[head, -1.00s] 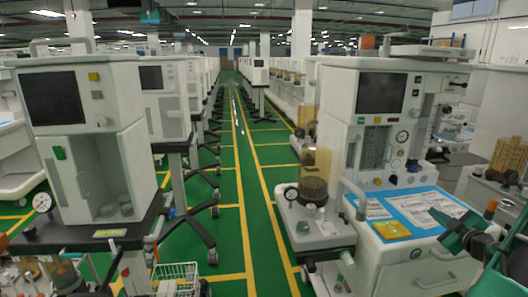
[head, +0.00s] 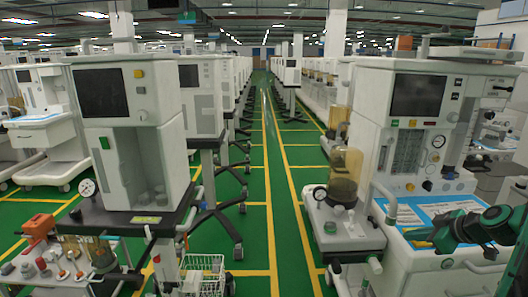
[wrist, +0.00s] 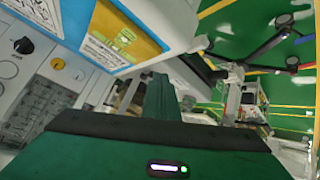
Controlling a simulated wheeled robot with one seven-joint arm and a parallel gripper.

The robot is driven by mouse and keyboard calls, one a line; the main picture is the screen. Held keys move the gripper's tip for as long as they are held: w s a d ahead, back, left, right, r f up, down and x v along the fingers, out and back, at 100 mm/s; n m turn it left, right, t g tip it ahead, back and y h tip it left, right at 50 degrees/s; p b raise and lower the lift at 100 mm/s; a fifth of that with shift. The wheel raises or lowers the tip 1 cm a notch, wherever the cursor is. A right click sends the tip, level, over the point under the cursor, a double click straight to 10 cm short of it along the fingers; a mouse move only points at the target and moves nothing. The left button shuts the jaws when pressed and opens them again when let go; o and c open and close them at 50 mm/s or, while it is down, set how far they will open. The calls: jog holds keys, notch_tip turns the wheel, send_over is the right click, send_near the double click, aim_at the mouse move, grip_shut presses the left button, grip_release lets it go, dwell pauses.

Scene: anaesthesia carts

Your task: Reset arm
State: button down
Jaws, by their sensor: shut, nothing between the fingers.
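My gripper (wrist: 160,88) shows in the wrist view as a dark green body along the bottom with green fingers closed together in the middle. Nothing shows between them. In the head view my green and black arm (head: 482,226) reaches in from the right edge, over the blue-covered worktop (head: 434,211) of the right anaesthesia cart (head: 408,150). Which part there is the fingertips is hard to tell. In the wrist view the worktop, with a white-and-yellow packet (wrist: 120,35) on it, is at the upper left, apart from the fingers.
The left anaesthesia cart (head: 125,130) carries a dark shelf (head: 130,222). A wire basket (head: 203,275) is below it. A cylinder with an amber cover (head: 345,172) stands beside the right cart. The green aisle (head: 262,180) between the rows is clear.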

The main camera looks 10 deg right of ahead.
jog(key=s+a+r+m+g, duration=0.2)
jog(key=s+a+m+g, duration=0.1)
jog(key=s, duration=0.5)
jog(key=s+a+r+m+g+h, duration=0.1)
jog(key=s+a+r+m+g, duration=0.1)
jog(key=s+a+m, duration=0.3)
jog(key=s+a+r+m+g, duration=0.3)
jog(key=s+a, duration=0.3)
jog(key=s, duration=0.6)
jog(key=shift+m+g+h, duration=0.3)
jog(key=shift+m+g, duration=0.5)
jog(key=shift+m, duration=0.1)
jog(key=shift+w+f, duration=0.25)
jog(key=shift+w, duration=0.3)
